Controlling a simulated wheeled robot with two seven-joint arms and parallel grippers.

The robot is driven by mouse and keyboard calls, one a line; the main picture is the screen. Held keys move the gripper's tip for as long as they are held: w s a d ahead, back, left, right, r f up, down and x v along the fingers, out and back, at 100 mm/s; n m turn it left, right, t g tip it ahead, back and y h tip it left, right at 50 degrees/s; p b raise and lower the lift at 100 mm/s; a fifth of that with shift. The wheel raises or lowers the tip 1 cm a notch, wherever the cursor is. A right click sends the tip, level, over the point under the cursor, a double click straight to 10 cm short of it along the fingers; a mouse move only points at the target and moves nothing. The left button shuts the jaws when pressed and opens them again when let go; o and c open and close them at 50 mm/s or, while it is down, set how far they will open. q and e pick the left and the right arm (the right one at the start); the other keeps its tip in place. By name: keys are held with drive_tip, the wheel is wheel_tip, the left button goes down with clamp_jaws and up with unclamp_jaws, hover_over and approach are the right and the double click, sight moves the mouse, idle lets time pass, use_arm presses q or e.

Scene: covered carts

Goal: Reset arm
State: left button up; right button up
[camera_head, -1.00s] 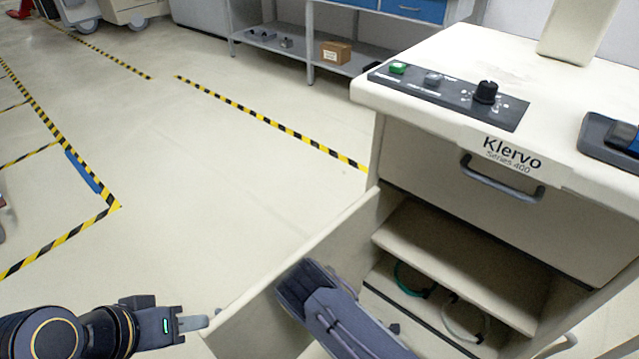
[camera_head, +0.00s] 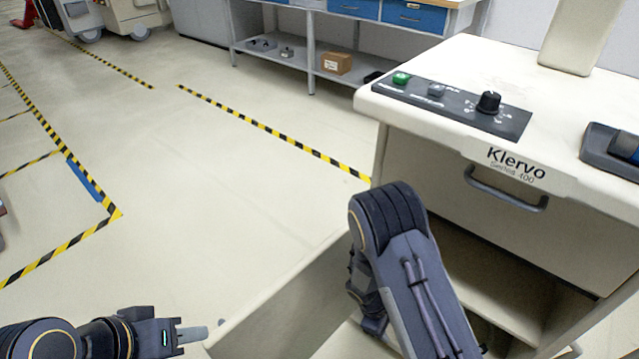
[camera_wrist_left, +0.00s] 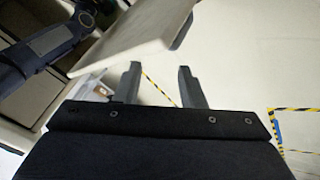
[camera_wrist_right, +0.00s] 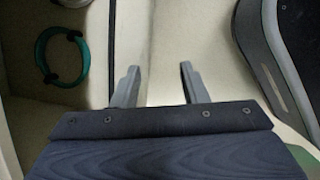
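My left gripper (camera_head: 195,333) is at the bottom left in the head view, close to the outer edge of the cart's open door (camera_head: 285,305). In the left wrist view its two fingers (camera_wrist_left: 160,78) are apart with nothing between them, and the door panel (camera_wrist_left: 135,40) lies just beyond them. My right arm (camera_head: 405,270) stands bent in front of the cart's open compartment. Its gripper is hidden in the head view. In the right wrist view the right fingers (camera_wrist_right: 160,82) are apart and empty, with a green ring (camera_wrist_right: 62,55) to their left.
The cart (camera_head: 470,180), marked Klervo Series 400, fills the right side, with a closed drawer handle (camera_head: 505,190) and a control panel (camera_head: 455,105) on top. A workbench with a shelf (camera_head: 350,75) stands behind.

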drive_tip(key=s+d+r+m+t+y, duration=0.1)
drive_tip(key=r+m+y, duration=0.15)
drive_tip(key=r, duration=0.55)
drive_tip(key=s+d+r+m+y, duration=0.1)
drive_tip(key=s+r+m+y, duration=0.15)
drive_tip(key=r, duration=0.55)
drive_tip(key=r+m+t+y, duration=0.1)
drive_tip(key=r+m, duration=0.3)
drive_tip(key=r, duration=0.4)
drive_tip(key=s+r+m+t+y, duration=0.2)
drive_tip(key=s+r+m+t, duration=0.3)
drive_tip(key=s+r, duration=0.75)
wheel_tip(320, 180, up, 24)
drive_tip(key=s+p, duration=0.1)
drive_tip(key=p, duration=2.4)
drive_tip(key=shift+s+d+n, duration=0.15)
drive_tip(key=shift+d+n, duration=0.15)
drive_tip(key=shift+d, duration=0.1)
